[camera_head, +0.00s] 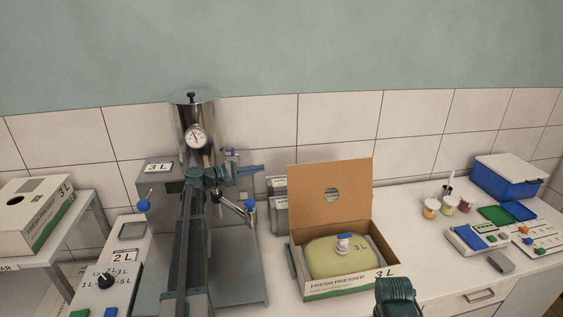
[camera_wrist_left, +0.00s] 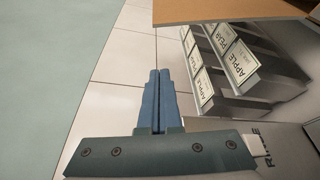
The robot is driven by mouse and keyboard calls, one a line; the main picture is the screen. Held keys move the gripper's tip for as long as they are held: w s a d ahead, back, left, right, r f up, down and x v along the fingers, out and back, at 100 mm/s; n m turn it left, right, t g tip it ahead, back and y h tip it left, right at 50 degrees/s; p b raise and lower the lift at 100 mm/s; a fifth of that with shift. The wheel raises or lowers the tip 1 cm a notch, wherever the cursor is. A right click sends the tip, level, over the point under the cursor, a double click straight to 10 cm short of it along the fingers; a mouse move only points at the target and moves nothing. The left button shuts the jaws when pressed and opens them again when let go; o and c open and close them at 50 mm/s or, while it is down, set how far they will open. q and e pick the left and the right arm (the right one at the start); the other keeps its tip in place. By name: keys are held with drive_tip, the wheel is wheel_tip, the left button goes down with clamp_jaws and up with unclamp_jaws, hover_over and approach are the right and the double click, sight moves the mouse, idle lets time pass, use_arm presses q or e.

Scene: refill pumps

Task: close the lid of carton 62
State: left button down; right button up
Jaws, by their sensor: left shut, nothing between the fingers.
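An open carton (camera_head: 345,293) marked "FRESH PRESSED" and "3 L" stands on the counter; I cannot read a 62 on it. Its brown lid (camera_head: 308,195), with a round hole, stands upright at the back. A yellowish bag (camera_head: 335,262) with a blue-capped spout lies inside. My left gripper (camera_head: 250,169) is shut and empty, left of the lid near its top edge and pointing right. In the left wrist view its blue fingers (camera_wrist_left: 160,102) are together, and a brown panel, apparently the lid (camera_wrist_left: 230,10), crosses the top right.
A steel filling machine with a gauge (camera_head: 196,137) stands left of the carton. Labelled racks (camera_wrist_left: 235,75) stand behind the lid. A closed carton (camera_head: 32,222) is far left. Cups, a blue box (camera_head: 505,180) and small devices lie right. Part of my right arm shows in front of the carton.

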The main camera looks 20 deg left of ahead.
use_arm(q)
drive_tip(key=r+b+x, duration=0.1)
drive_tip(key=x, duration=0.9)
drive_tip(key=s, duration=0.1)
drive_tip(key=s+d, duration=0.1)
drive_tip(key=s+d+p, duration=0.1)
drive_tip(key=shift+r, duration=0.25)
drive_tip(key=shift+s, duration=0.15)
